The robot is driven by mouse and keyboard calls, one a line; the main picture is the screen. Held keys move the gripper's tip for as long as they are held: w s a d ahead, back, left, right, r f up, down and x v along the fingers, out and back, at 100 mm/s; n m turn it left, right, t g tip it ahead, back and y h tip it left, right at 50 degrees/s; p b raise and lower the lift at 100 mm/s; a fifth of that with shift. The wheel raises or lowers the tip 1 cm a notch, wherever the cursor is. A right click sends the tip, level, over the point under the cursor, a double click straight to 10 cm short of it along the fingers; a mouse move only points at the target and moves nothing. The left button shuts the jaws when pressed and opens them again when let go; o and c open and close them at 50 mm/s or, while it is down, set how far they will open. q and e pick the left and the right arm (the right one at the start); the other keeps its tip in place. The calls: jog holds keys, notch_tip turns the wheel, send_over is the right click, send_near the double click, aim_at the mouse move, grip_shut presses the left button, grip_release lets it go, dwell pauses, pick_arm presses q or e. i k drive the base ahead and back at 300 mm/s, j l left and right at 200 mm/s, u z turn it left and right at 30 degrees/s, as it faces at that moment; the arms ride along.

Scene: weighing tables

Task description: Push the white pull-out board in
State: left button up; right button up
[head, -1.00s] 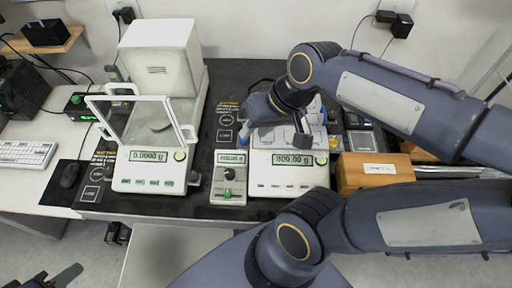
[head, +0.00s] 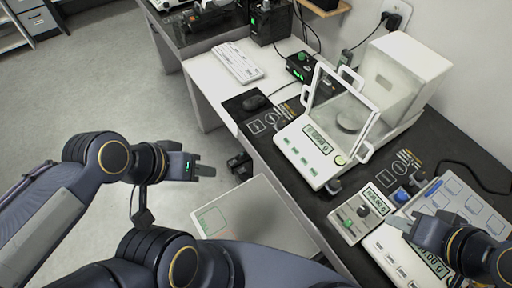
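The white pull-out board (head: 252,222) sticks out from under the front edge of the dark-topped weighing table (head: 300,190), over the floor. A green outline marks its left part. Its near end is hidden behind my arm. My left gripper (head: 208,170) is in the air at the left of the board, near its far left corner in the picture, with a gap visible between them. Its finger spacing is unclear. My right gripper (head: 400,224) is over the white balance (head: 385,250) at the lower right; its fingers are partly seen.
An analytical balance with a glass door (head: 308,150) stands on the table, with a small control box (head: 363,214) beside it. A mouse (head: 255,103) and keyboard (head: 235,62) lie beyond. The floor (head: 110,95) at the left is clear.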

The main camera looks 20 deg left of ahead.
aim_at(254, 211)
jog(key=k+j+u, duration=0.15)
jog(key=k+j, duration=0.65)
jog(key=j, duration=0.1)
